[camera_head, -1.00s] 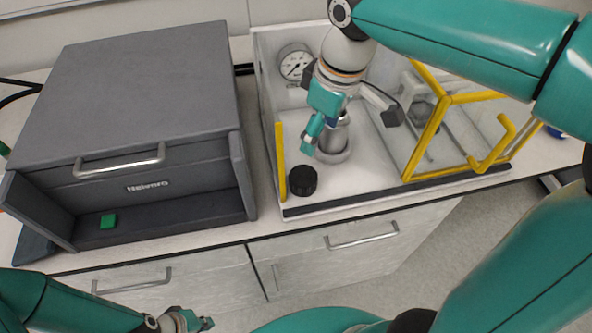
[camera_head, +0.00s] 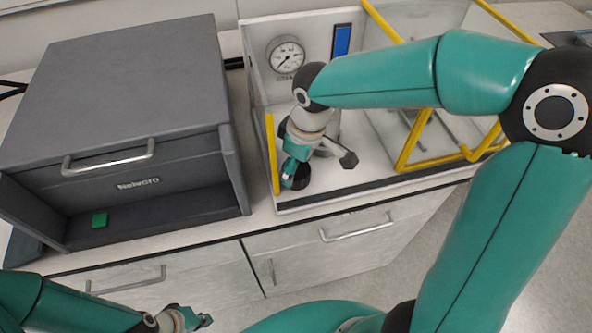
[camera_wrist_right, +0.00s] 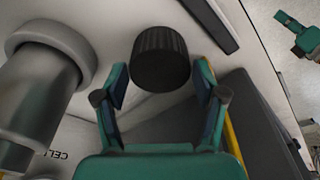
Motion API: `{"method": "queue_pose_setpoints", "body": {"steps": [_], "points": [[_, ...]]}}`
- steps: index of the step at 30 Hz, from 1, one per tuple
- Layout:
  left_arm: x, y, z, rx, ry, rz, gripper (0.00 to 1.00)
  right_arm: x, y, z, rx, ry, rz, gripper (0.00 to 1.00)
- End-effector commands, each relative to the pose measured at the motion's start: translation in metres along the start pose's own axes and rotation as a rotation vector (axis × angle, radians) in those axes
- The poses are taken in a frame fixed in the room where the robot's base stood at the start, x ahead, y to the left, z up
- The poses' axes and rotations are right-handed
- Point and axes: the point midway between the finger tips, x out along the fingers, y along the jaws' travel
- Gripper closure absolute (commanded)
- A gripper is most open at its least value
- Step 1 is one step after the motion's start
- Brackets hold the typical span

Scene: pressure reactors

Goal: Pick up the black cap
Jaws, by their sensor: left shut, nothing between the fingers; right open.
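The black cap (camera_head: 303,179) stands on the white floor of the reactor enclosure, near its front left corner. In the head view my right gripper (camera_head: 289,172) is over it and hides part of it. In the right wrist view the ribbed black cap (camera_wrist_right: 160,58) lies just ahead of the open fingers of my right gripper (camera_wrist_right: 163,84), centred between their tips. I cannot tell whether the fingers touch it. My left gripper (camera_head: 200,320) is shut and empty at the bottom of the head view, in front of the cabinets.
A yellow post (camera_head: 272,153) stands close to the left of the cap. A metal reactor vessel (camera_wrist_right: 40,95) is beside my right gripper. A pressure gauge (camera_head: 286,55) is on the back wall.

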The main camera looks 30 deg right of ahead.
Motion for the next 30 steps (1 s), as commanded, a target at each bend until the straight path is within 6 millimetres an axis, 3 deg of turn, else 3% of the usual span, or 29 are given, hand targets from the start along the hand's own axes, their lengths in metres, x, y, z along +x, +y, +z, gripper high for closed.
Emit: {"method": "queue_pose_setpoints", "body": {"steps": [3,11,19,30], "points": [[0.0005,-0.0002,0.0000,0.000,0.000,0.000,1.00,0.0129,-0.0001,0.0008,0.000,-0.003,-0.001,0.30],[0.0005,-0.0002,0.0000,0.000,0.000,0.000,1.00,0.0152,0.0000,-0.0001,0.000,0.001,0.000,0.30],[0.0005,-0.0002,0.0000,0.000,0.000,0.000,1.00,0.0149,0.0000,-0.0001,-0.001,0.001,0.000,0.72],[0.0001,0.0000,0.0000,0.000,0.000,0.000,1.00,0.0111,0.0002,-0.0009,0.000,0.001,0.001,0.72]]}}
